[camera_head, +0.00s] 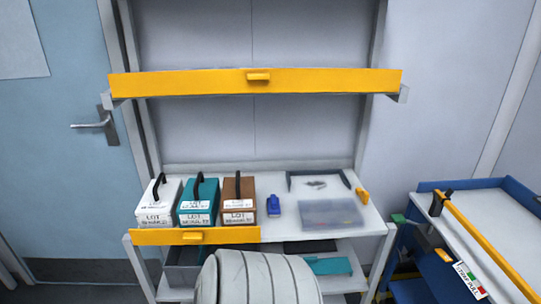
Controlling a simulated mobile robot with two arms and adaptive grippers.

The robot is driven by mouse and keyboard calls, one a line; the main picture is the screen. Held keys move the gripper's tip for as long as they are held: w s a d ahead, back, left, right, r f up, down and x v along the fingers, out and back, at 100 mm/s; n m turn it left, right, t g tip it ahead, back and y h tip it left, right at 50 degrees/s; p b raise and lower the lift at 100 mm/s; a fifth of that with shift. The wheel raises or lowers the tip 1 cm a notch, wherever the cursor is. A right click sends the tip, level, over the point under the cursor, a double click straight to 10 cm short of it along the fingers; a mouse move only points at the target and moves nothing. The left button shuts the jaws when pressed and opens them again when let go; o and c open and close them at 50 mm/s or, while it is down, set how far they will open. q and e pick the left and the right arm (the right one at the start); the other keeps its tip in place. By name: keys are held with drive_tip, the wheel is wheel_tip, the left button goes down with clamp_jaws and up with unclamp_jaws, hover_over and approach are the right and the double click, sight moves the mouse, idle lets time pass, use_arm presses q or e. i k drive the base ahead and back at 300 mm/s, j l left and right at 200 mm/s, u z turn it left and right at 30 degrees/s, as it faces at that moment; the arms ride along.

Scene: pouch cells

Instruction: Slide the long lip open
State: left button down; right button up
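A long yellow lip (330,82) runs across the front of the upper shelf, spanning nearly its full width. A small yellow handle (258,76) sits near its middle. A shorter yellow lip (225,235) with its own handle (192,237) runs along the left part of the lower shelf's front edge, before three boxes. The right part of that edge has no lip across it. Neither of my grippers shows in this view.
The lower shelf (282,235) holds a white box (158,198), a teal box (199,198), a brown box (239,198), a blue item (273,205) and a translucent bin (331,214). A blue cart (430,188) with a yellow bar (488,243) stands right. A door (65,180) is left.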

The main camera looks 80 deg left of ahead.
sight(232, 235)
drive_tip(key=u, duration=3.2)
